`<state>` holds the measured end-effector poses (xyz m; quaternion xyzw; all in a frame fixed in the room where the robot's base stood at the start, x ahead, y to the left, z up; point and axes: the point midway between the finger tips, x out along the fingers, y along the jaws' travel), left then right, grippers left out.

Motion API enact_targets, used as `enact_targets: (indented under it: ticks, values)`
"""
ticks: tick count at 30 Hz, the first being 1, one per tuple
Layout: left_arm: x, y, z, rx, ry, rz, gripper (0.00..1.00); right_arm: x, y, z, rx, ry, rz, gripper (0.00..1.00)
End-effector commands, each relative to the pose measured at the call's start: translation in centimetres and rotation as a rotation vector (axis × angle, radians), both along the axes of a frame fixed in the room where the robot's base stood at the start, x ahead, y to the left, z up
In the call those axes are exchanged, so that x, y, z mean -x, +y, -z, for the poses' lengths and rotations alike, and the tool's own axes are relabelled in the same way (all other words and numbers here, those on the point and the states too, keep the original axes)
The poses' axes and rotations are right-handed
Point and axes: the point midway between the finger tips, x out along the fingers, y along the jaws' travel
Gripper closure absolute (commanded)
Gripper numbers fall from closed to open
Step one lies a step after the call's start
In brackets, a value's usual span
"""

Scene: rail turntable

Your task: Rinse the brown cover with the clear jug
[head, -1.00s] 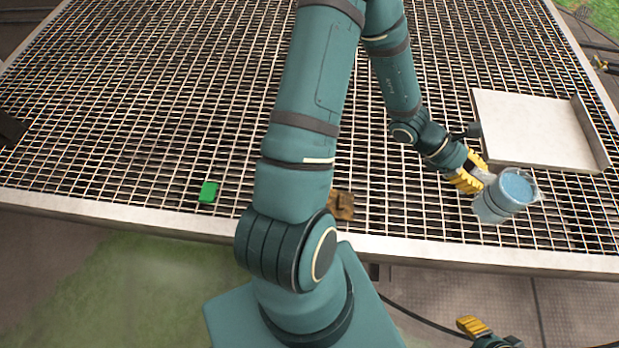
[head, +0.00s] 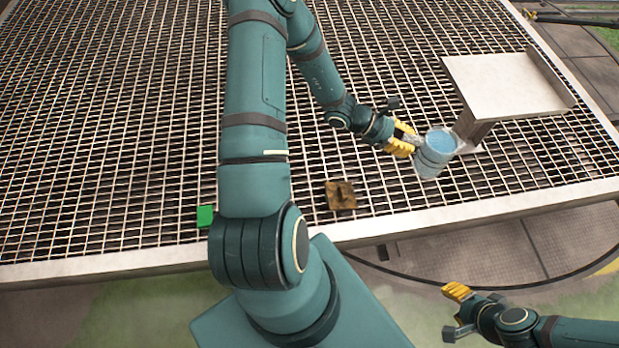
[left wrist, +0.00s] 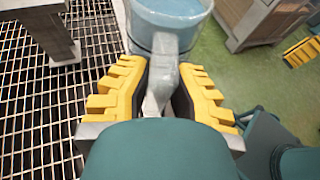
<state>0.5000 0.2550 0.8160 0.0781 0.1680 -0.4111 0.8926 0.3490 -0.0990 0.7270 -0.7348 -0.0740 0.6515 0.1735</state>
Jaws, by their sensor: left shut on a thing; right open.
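The clear jug (head: 436,153) holds bluish water and is upright, to the right of the brown cover in the head view. My left gripper (head: 402,141) is shut on the jug's handle; the left wrist view shows its yellow fingers on both sides of the handle (left wrist: 163,78). The brown cover (head: 340,195) lies on the grating near its front edge, left of the jug and apart from it. My right gripper (head: 458,293) is open and empty, off the front edge of the grating at the lower right.
The metal grating (head: 130,130) has wide bare areas. A green block (head: 205,216) sits near its front edge, partly behind my arm. A raised pale metal plate (head: 508,84) on a post stands behind and right of the jug. A wooden crate (left wrist: 262,20) shows in the left wrist view.

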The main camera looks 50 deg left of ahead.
Motion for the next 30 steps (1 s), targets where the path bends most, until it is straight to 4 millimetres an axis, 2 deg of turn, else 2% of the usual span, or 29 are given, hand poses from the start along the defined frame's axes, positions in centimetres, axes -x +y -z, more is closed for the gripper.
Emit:
enact_targets:
  ticks: [1,5,8,12,18,21,24,30]
  values:
    - [0.2,1.9,2.3,0.005,0.000,-0.026,1.00,-0.1,0.0,0.5,0.000,-0.002,0.001,0.53]
    - [1.3,6.2,7.2,0.008,-0.004,-0.074,1.00,-0.2,0.0,1.0,0.002,-0.004,0.002,0.53]
    - [2.8,9.2,11.0,0.007,-0.006,-0.109,1.00,-0.3,-0.1,1.5,0.002,-0.006,0.003,0.53]
    - [5.6,12.9,16.3,0.004,-0.005,-0.156,1.00,-0.4,-0.1,2.0,0.002,-0.009,0.003,0.53]
    - [10.7,16.6,23.1,-0.001,0.002,-0.212,1.00,-0.6,-0.1,2.8,0.003,-0.013,0.004,0.53]
    - [12.9,17.7,25.6,-0.005,0.005,-0.231,1.00,-0.6,-0.1,3.0,0.003,-0.014,0.003,0.53]
    - [14.6,18.3,27.3,-0.006,0.007,-0.243,1.00,-0.7,-0.1,3.2,0.003,-0.015,0.004,0.53]
    - [16.0,18.8,28.5,-0.015,0.016,-0.252,1.00,-0.7,-0.1,3.3,0.003,-0.016,0.004,0.53]
